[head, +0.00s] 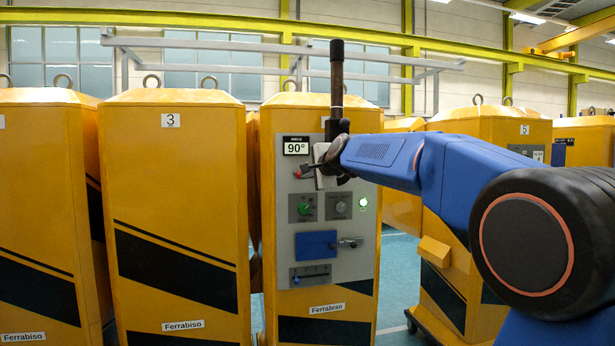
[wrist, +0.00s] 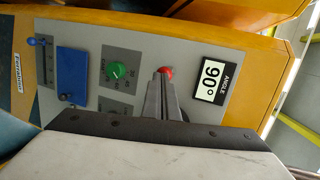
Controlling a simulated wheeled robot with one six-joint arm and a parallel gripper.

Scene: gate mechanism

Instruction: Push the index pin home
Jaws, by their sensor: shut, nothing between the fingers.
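A small red knob, which looks like the head of the index pin (wrist: 166,71), sits on the grey panel beside the angle display. In the wrist view my gripper (wrist: 162,82) is shut and empty, its fingertips right at the red knob and covering its lower part. I cannot tell whether they touch it. In the head view the red knob (head: 308,168) shows at the left of my gripper (head: 317,170), below the angle display. How far the pin stands out from the panel is hidden.
The grey panel (head: 302,258) is on a yellow cabinet and carries a 90° display (head: 296,146), a green knob (head: 304,208), a lit green lamp (head: 363,202), a blue cover (head: 316,244) and a slider (head: 310,275). Other yellow cabinets stand close on both sides.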

